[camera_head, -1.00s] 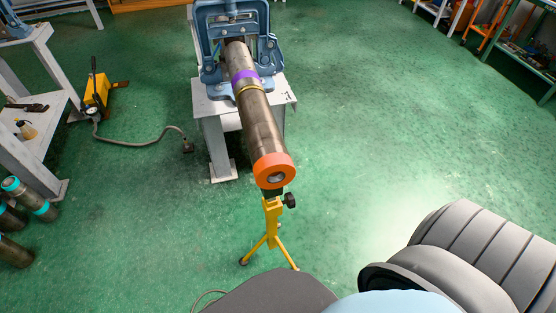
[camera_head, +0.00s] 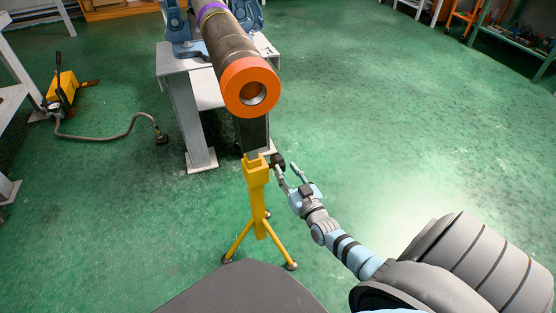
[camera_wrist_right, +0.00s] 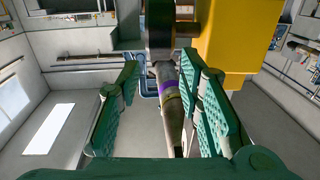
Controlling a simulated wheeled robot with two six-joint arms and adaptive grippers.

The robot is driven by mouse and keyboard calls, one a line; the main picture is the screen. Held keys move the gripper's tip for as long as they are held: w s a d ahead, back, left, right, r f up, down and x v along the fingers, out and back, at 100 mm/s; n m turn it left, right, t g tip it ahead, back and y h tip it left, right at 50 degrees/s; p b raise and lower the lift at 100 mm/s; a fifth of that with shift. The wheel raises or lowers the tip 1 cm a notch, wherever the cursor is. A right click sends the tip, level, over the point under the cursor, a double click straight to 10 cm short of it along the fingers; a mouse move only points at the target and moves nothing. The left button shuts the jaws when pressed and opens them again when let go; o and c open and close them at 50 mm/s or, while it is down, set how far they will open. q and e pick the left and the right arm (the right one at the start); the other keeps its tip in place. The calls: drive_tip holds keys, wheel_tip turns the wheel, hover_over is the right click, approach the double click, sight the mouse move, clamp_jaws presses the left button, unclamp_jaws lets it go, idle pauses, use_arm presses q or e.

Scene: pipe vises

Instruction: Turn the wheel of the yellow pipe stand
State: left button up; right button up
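The yellow pipe stand (camera_head: 257,195) stands upright on its tripod legs under the orange-ended pipe (camera_head: 225,45). Its wheel, a small dark knob (camera_head: 277,160), sticks out to the right near the top of the yellow post. My right gripper (camera_head: 286,169) is open and empty, its fingertips close to the knob. In the right wrist view the two green-padded fingers (camera_wrist_right: 160,62) are spread apart. The dark knob (camera_wrist_right: 160,25) is just beyond the fingertips, beside the yellow stand body (camera_wrist_right: 228,40). I cannot tell whether they touch. My left gripper is not in view.
A grey steel bench (camera_head: 198,120) with a blue vise (camera_head: 185,28) supports the pipe behind the stand. A yellow hand pump (camera_head: 62,88) with a hose (camera_head: 110,137) lies at left. The green floor to the right is open.

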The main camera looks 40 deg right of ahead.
sight(281, 164)
drive_tip(key=x, duration=0.1)
drive_tip(key=b+x, duration=0.1)
drive_tip(key=x, duration=0.1)
drive_tip(key=b+x, duration=0.1)
drive_tip(key=shift+w+f, duration=0.15)
drive_tip(key=shift+f, duration=0.25)
drive_tip(key=shift+r+b+x, duration=0.2)
drive_tip(key=shift+b+x, duration=0.45)
drive_tip(key=shift+x, duration=0.55)
drive_tip(key=shift+w, duration=0.3)
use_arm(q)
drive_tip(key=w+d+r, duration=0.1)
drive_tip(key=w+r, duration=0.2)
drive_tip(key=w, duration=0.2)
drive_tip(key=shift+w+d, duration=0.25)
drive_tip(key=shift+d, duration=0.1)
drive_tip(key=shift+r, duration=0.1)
use_arm(e)
drive_tip(key=shift+r, duration=0.1)
